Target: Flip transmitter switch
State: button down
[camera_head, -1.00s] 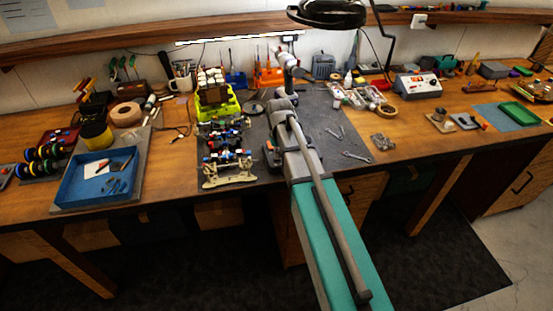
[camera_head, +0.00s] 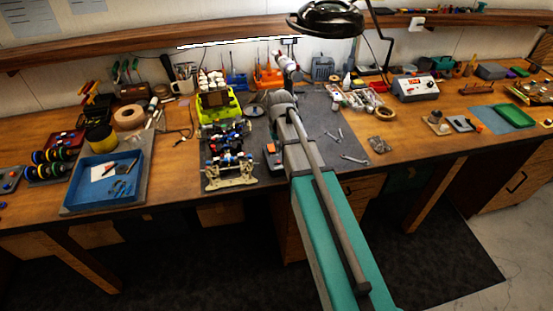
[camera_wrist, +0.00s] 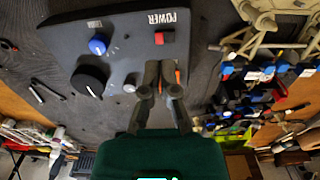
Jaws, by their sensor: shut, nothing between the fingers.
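The transmitter (camera_wrist: 115,50) is a dark box with a red switch (camera_wrist: 165,37) beside the word POWER, a blue knob (camera_wrist: 98,45) and a large black knob (camera_wrist: 89,80). In the head view, the transmitter (camera_head: 272,155) lies on the grey mat just left of my arm, partly covered by it. In the wrist view, my gripper (camera_wrist: 161,68) is shut and empty. Its fingertips appear just below the red switch in the picture; I cannot tell whether they touch the box. In the head view the fingertips are hidden. The switch's exact tilt is unclear.
The car chassis (camera_head: 231,172) stands on the mat left of the transmitter and shows at the wrist view's upper right. Wrenches (camera_head: 352,158) lie to the right on the mat (camera_head: 318,120). A blue tray (camera_head: 70,195) is at the left. A dark lamp (camera_head: 325,17) hangs above.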

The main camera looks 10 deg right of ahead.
jog(key=shift+r+p, duration=0.65)
jog(key=shift+r, duration=0.25)
jog(key=s, duration=1.6)
jog(key=shift+f, duration=0.2)
